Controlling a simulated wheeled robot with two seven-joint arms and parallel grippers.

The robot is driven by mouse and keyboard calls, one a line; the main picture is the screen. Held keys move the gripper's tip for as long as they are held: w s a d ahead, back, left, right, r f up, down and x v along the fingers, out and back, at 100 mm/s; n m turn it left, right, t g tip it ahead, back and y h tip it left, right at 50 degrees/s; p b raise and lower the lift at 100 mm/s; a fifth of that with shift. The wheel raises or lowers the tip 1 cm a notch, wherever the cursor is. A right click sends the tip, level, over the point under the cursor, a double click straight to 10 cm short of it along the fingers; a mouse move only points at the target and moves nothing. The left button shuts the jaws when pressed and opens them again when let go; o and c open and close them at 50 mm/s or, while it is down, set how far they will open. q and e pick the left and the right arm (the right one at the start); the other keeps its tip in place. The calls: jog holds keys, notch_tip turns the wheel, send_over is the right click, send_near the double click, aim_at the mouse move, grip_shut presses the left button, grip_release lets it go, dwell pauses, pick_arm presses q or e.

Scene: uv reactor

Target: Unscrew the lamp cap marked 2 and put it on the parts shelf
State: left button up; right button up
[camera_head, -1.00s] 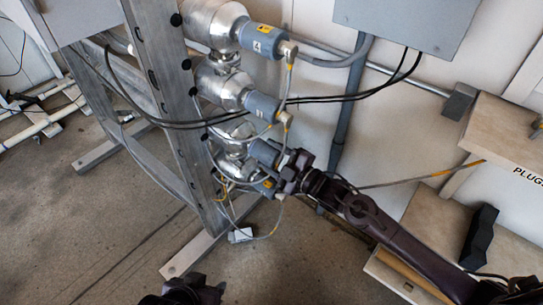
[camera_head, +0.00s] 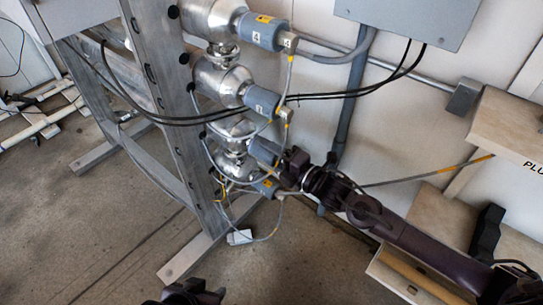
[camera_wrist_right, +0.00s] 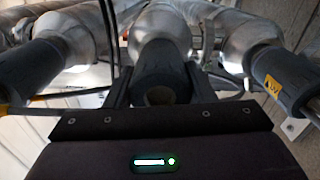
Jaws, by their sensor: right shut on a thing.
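Grey lamp caps stick out to the right of a stack of silver lamp housings. The top cap (camera_head: 262,30) bears a 4. My right gripper (camera_head: 284,165) is shut on the third cap down (camera_head: 264,150), whose number I cannot read. In the right wrist view this cap (camera_wrist_right: 160,85) sits between the fingers, in line with its silver housing, and looks seated there. My left gripper (camera_head: 192,292) is low at the bottom edge, away from the lamps; its jaws are unclear. A lower wooden shelf (camera_head: 433,222) stands at the right; I see no parts label.
Other caps flank the held one: one above (camera_head: 262,100) and one below (camera_head: 268,187). Thin cables loop close around the gripper. A black notched block (camera_head: 487,232) stands on the lower shelf. An upper shelf (camera_head: 510,122) carries a partly cut-off label.

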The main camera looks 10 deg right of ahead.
jog(key=shift+n, duration=0.6)
jog(key=n+b, duration=0.1)
jog(key=n, duration=0.2)
jog(key=shift+f+b, duration=0.1)
jog(key=shift+b, duration=0.2)
jog(key=shift+n+b, duration=0.35)
jog(key=shift+n, duration=0.75)
jog(key=n+b, duration=0.2)
jog(key=n, duration=0.1)
jog(key=shift+n+b, duration=0.4)
jog(key=shift+n, duration=0.7)
